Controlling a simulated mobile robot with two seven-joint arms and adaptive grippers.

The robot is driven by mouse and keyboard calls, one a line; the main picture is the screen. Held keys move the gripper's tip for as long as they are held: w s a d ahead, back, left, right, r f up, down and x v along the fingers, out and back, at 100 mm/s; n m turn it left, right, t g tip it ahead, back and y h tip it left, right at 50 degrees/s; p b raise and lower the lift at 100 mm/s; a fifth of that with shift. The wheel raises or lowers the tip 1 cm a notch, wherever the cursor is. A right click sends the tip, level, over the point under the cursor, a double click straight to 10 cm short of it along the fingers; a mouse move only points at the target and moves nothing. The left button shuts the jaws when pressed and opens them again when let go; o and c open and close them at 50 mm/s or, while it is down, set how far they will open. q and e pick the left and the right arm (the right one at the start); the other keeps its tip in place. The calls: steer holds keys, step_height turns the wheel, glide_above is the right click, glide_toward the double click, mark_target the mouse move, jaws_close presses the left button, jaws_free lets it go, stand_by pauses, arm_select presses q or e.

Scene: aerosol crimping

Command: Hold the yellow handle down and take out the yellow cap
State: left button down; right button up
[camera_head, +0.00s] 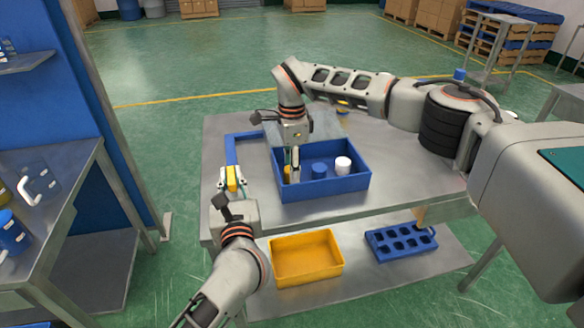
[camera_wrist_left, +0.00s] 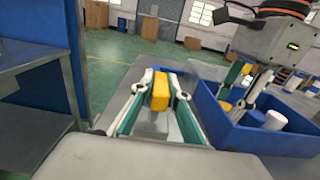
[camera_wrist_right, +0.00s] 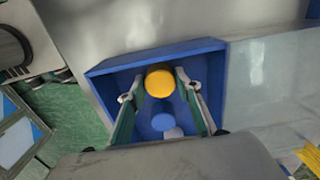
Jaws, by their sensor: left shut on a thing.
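The yellow handle (camera_head: 231,178) stands at the left of the metal table. My left gripper (camera_wrist_left: 158,88) is shut on this handle, with a finger on each side of it. The yellow cap (camera_wrist_right: 160,83) is in the blue box (camera_head: 325,188), near the box's left side in the head view, where it is mostly hidden. My right gripper (camera_wrist_right: 160,88) reaches down into the box. Its fingers are spread on either side of the cap; contact with the cap is not clear.
A blue cap (camera_head: 319,169) and a white cap (camera_head: 343,165) also lie in the blue box. A blue frame (camera_head: 231,150) lies on the table's left. A yellow tray (camera_head: 306,257) and a blue holed rack (camera_head: 401,242) are on the lower shelf.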

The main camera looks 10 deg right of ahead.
arm_select(q)
steer(key=shift+f, duration=0.55)
arm_select(e)
steer(key=shift+c, duration=0.8)
steer(key=shift+r, duration=4.5)
arm_select(q)
steer(key=c, duration=1.9)
jaws_free()
steer(key=shift+r, duration=0.35)
steer(key=s, duration=1.2)
